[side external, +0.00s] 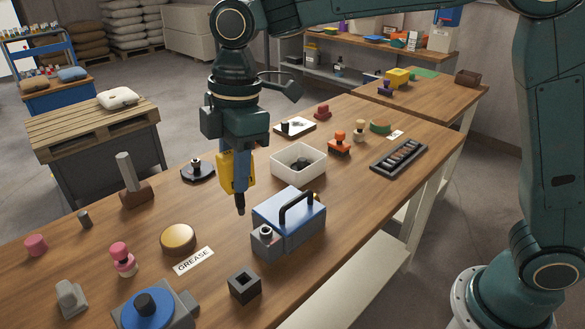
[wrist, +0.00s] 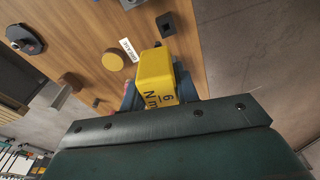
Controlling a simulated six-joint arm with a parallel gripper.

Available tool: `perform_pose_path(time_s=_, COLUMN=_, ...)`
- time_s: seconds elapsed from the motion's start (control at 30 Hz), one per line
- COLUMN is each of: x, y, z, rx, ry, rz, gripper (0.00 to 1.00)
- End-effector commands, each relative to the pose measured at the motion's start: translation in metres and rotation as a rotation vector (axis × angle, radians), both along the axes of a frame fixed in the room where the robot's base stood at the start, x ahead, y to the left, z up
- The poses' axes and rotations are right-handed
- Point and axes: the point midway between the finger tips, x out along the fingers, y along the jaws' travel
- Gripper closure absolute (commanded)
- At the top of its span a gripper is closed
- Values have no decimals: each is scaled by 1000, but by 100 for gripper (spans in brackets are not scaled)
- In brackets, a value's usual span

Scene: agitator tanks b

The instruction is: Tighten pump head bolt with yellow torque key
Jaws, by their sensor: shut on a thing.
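My gripper (side external: 238,148) is shut on the yellow torque key (side external: 237,172) and points down. The key is upright, its dark bit lowest, apparently above the table and apart from it. The pump (side external: 290,222), a blue and grey box with a black handle, stands on the table just right of the key's tip. Its grey head (side external: 266,243) at the front left carries a round bolt-like top (side external: 266,231). I cannot make out the pump in the wrist view.
A white bin (side external: 298,174) stands behind the pump. A black block with a square hole (side external: 244,285) stands in front; it also shows in the wrist view (wrist: 165,23). A round tin (side external: 178,240) and GREASE label (side external: 194,260) lie left. A black-knobbed base (side external: 197,170) stands behind left.

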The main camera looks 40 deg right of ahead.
Motion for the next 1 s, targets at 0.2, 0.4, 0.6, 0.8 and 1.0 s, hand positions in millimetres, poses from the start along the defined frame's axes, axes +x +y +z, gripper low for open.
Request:
perform_pose_path(time_s=0.2, x=19, y=-42, z=-26, rx=-2, ry=2, rz=-218, gripper=100)
perform_pose_path(time_s=0.4, x=27, y=-66, z=-40, rx=-6, ry=-3, rz=-338, gripper=100)
perform_pose_path(time_s=0.6, x=29, y=-70, z=-42, rx=-7, ry=-5, rz=-359, gripper=100)
perform_pose_path(time_s=0.8, x=29, y=-70, z=-41, rx=-7, ry=-5, rz=-357, gripper=100)
perform_pose_path(time_s=1.0, x=29, y=-70, z=-44, rx=-8, ry=-3, rz=-356, gripper=100)
